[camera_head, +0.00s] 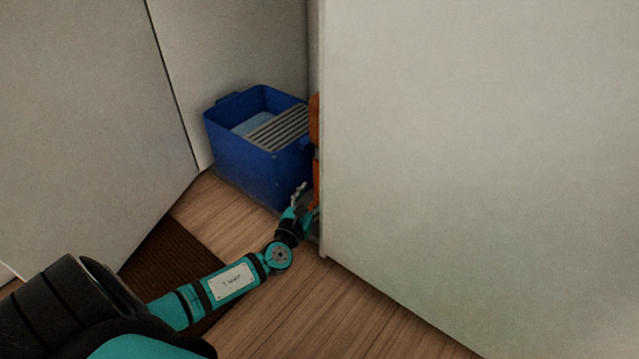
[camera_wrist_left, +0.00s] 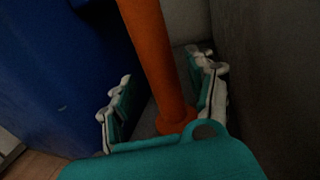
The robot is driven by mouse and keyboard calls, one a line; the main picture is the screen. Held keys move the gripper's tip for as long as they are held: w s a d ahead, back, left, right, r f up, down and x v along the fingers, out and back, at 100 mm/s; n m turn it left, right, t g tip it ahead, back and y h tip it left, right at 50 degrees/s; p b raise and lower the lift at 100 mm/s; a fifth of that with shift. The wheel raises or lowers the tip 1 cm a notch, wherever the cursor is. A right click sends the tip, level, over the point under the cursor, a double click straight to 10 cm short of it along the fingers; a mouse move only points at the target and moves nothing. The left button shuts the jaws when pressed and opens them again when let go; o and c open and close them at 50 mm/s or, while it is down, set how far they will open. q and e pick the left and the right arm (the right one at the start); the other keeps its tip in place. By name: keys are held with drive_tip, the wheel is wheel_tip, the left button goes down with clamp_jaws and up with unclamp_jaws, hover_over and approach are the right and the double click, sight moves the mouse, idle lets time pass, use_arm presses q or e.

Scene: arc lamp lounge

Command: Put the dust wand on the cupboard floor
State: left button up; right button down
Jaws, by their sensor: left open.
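An orange upright shaft, which appears to be the dust wand (camera_head: 316,176), shows as a narrow strip beside the blue bucket, mostly hidden by the pale panel. In the left wrist view the orange shaft (camera_wrist_left: 154,58) runs down between my open fingers, and its wider lower end meets a grey surface, likely the cupboard floor (camera_wrist_left: 146,121). My left gripper (camera_head: 306,208) is low at the opening; it also shows in the left wrist view (camera_wrist_left: 166,98). Its fingers stand on either side of the shaft, with visible gaps. My right gripper is not in view.
A blue bucket (camera_head: 250,160) with a grey slatted wringer (camera_head: 280,128) stands close left of the shaft. A large pale panel (camera_head: 480,150) closes off the right side. Another pale panel (camera_head: 85,110) stands left. Wood floor (camera_head: 350,310) and a brown mat (camera_head: 175,255) lie in front.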

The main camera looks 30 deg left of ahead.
use_arm(q)
drive_tip(key=s+d+p, duration=0.1)
drive_tip(key=s+p, duration=0.1)
drive_tip(key=s, duration=0.6)
drive_tip(key=shift+d+p, duration=0.25)
drive_tip(key=shift+p, duration=0.05)
